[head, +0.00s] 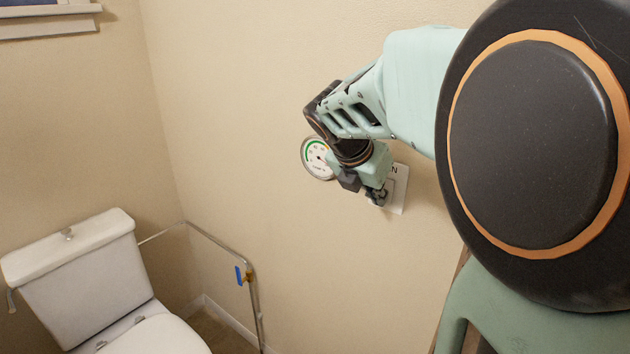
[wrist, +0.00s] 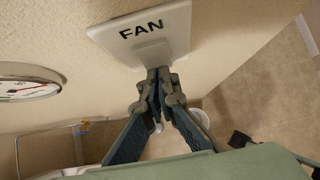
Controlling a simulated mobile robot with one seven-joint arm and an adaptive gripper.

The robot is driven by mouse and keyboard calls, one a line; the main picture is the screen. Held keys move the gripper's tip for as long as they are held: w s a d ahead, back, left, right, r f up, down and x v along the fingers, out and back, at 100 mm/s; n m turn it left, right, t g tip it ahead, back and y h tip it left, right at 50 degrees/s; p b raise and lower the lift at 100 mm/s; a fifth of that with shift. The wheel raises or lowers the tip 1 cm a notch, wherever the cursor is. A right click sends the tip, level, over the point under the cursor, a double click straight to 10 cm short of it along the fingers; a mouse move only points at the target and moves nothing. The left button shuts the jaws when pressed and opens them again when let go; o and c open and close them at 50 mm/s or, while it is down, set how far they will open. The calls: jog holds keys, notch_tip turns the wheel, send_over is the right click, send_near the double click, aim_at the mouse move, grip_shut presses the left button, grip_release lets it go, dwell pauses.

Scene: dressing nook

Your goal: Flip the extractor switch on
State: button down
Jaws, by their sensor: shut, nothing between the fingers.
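The extractor switch is a white wall plate marked FAN (wrist: 140,28), at the top middle of the wrist view. In the head view the plate (head: 402,190) is partly hidden behind my gripper. My gripper (wrist: 158,72) is shut and empty, with its fingertips at the lower part of the plate, over or right by the rocker. I cannot tell whether the tips touch it. In the head view my gripper (head: 378,196) is in front of the plate's left side.
A round gauge (head: 318,158) is on the wall left of the plate; it also shows in the wrist view (wrist: 28,84). A white toilet (head: 85,275) stands at the lower left. A pipe with a blue valve handle (head: 240,276) runs along the wall. The wall below the plate is bare.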

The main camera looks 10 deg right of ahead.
jog(key=shift+d+p, duration=0.1)
jog(key=shift+p, duration=0.2)
jog(key=shift+w+d+f, duration=0.1)
jog(key=shift+w, duration=0.05)
jog(key=shift+p, duration=0.3)
jog(key=shift+r+p, duration=0.85)
